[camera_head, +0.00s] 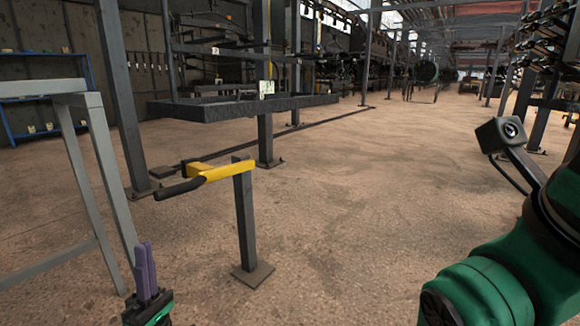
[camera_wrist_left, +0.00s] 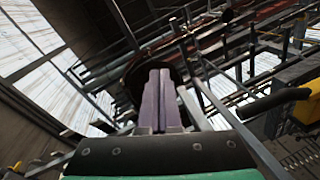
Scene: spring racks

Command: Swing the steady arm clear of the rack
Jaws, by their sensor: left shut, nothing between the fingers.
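The steady arm (camera_head: 222,172) is a yellow bar on top of a grey post with a square foot plate. Its black handle (camera_head: 179,189) points left. The handle also shows at the right of the left wrist view (camera_wrist_left: 272,104), with part of the yellow bar (camera_wrist_left: 302,72). The rack (camera_head: 245,108), a dark grey tray-like ledge on posts, stands behind the arm. My left gripper (camera_head: 145,250), with purple fingers, is shut and empty, below and left of the handle and apart from it. My right gripper is out of view; only its green arm shows.
A grey metal frame (camera_head: 90,120) stands close on the left, beside my left gripper. A blue shelf (camera_head: 42,90) is at the back left wall. The floor (camera_head: 350,180) is open in the middle and to the right of the post.

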